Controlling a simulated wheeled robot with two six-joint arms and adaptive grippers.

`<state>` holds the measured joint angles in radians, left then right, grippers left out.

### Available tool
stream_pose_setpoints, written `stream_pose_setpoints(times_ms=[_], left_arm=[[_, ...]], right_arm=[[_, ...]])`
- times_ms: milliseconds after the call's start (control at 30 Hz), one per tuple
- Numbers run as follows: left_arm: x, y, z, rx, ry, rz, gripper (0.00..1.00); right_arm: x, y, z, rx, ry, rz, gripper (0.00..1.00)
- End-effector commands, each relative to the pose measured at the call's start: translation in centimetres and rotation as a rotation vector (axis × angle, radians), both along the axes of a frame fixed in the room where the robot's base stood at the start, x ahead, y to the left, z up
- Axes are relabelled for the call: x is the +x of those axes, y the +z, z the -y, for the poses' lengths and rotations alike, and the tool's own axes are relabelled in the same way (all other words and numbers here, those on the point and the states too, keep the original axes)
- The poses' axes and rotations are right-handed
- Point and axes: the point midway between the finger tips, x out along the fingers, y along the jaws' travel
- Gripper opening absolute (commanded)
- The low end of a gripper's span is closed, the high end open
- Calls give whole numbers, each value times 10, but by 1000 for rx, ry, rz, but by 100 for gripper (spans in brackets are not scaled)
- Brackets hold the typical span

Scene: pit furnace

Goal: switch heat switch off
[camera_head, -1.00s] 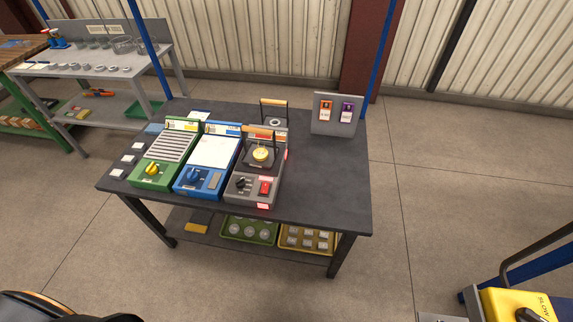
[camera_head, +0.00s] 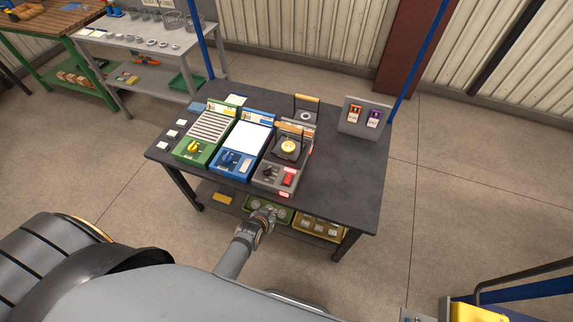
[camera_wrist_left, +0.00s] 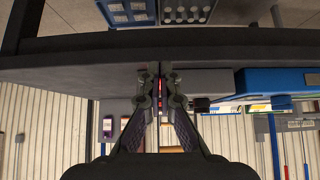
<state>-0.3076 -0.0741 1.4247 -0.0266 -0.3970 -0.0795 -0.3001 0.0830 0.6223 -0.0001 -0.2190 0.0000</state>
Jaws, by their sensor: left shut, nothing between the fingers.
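A grey unit (camera_head: 268,184) with a black knob (camera_head: 268,172) and a red switch (camera_head: 288,180) stands at the table's front edge in the head view. Its labels are too small to read, so I cannot tell for sure that the red switch is the heat switch. My left gripper (camera_head: 268,212) is below and in front of the grey unit, apart from the switch. In the left wrist view, which looks upside down, the left gripper (camera_wrist_left: 160,72) is shut and empty, with a bit of red behind its fingers. My right gripper is out of view.
A blue unit (camera_head: 229,161) and a green unit (camera_head: 190,150) stand left of the grey one on the dark table (camera_head: 345,190). A panel (camera_head: 362,118) with orange and purple switches stands at the back right. Green and yellow trays (camera_head: 318,229) sit on the lower shelf.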

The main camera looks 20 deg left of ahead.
Motion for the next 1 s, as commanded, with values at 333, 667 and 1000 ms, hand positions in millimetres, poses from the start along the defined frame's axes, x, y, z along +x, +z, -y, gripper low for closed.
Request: stream_pose_setpoints(times_ms=[333, 667, 1000], left_arm=[[59, 142, 8, -13, 14, 186, 0], [61, 137, 8, -13, 14, 188, 0], [103, 95, 9, -14, 15, 190, 0]], right_arm=[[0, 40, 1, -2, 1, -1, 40], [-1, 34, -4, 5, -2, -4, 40], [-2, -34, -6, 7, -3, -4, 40]])
